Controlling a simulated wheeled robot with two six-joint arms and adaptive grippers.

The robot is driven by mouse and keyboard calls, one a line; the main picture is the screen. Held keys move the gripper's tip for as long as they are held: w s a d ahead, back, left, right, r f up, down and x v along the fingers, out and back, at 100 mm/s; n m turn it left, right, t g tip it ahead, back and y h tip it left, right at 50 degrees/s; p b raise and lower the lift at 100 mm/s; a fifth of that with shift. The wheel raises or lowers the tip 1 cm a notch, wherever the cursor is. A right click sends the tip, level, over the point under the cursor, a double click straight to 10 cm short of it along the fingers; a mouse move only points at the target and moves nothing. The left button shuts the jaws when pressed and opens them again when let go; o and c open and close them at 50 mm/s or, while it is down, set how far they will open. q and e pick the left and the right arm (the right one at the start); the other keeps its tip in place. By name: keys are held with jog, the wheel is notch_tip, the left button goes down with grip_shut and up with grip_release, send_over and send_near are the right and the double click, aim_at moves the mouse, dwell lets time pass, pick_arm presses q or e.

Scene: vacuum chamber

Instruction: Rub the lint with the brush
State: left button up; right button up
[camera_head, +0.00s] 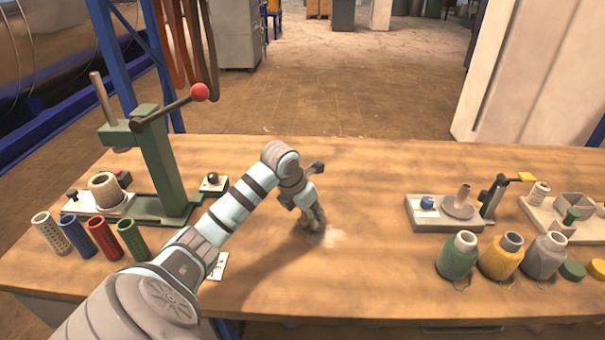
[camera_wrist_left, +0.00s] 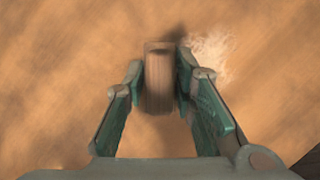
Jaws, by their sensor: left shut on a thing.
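My left gripper (camera_head: 316,222) points down over the middle of the wooden table. In the left wrist view my left gripper (camera_wrist_left: 158,80) is shut on the brush (camera_wrist_left: 158,90), whose brown wooden block shows between the two fingers. In the head view the brush is mostly hidden by the fingers. The lint (camera_head: 334,237) is a pale, faint patch on the table just right of the gripper. The lint also shows in the left wrist view (camera_wrist_left: 212,55) as whitish fuzz, right of the brush's far end. Whether the brush touches the table or the lint cannot be told. My right gripper is out of view.
A green lever press (camera_head: 160,165) stands at left on the wooden table (camera_head: 370,290), with several coloured tubes (camera_head: 103,238) before it. The table's middle is largely clear.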

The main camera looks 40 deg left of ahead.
pick_arm(q)
jog(key=shift+s+a+r, duration=0.2)
jog(key=shift+s+a, duration=0.05)
jog(key=shift+r+p, duration=0.55)
jog(key=shift+p, duration=0.45)
jog(key=shift+w+r+p, duration=0.15)
jog(key=shift+r+p, duration=0.4)
jog(key=shift+r, duration=0.1)
jog(key=shift+r+p, duration=1.45)
jog(key=shift+r, duration=0.45)
jog(key=shift+d, duration=0.1)
